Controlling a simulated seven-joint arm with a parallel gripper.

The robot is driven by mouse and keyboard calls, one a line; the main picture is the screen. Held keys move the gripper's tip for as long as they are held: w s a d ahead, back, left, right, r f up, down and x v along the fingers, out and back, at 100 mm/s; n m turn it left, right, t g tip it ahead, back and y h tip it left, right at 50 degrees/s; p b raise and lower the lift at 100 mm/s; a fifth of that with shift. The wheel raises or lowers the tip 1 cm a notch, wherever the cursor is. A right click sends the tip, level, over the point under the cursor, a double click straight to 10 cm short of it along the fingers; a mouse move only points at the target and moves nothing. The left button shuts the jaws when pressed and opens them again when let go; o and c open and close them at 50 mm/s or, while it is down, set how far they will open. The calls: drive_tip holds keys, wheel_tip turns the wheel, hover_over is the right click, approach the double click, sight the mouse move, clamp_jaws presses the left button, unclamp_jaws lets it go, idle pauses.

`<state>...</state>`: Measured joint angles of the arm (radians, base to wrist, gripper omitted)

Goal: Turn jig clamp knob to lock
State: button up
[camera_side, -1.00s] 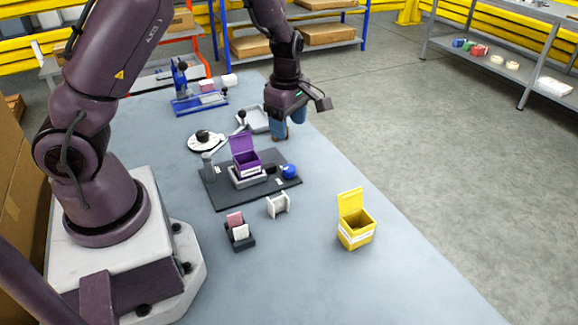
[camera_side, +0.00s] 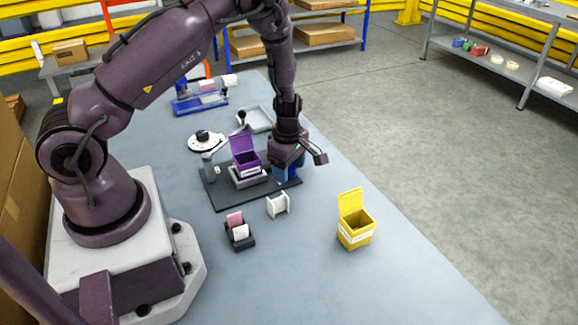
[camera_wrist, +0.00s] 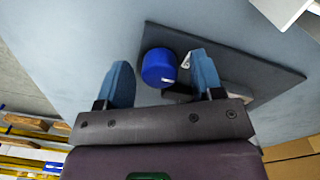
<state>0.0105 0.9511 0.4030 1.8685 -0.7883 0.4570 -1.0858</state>
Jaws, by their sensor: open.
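The clamp knob (camera_wrist: 159,67) is a blue cylinder with a white mark on its edge, on the right part of the black jig plate (camera_side: 222,196). In the wrist view it lies between the two blue fingers of my gripper (camera_wrist: 160,84), a little beyond their tips, with space on both sides. My gripper (camera_side: 286,176) is open and empty above the knob. A purple open box (camera_side: 245,160) sits in the grey jig seat (camera_side: 248,182) on the plate, left of my gripper.
A yellow open box (camera_side: 356,233) stands at the front right. A white bracket (camera_side: 278,206) and a dark holder with cards (camera_side: 240,238) stand in front of the plate. Behind are a white dial (camera_side: 207,141), a grey tray (camera_side: 258,121) and a blue fixture (camera_side: 200,102).

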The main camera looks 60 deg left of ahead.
drive_tip(key=c, duration=0.9)
drive_tip(key=shift+m, duration=0.3)
drive_tip(key=m, duration=0.8)
drive_tip(key=shift+m, duration=0.4)
drive_tip(key=m, duration=0.4)
drive_tip(key=shift+m, duration=0.3)
drive_tip(key=shift+m+h, duration=0.3)
drive_tip(key=shift+m, duration=1.6)
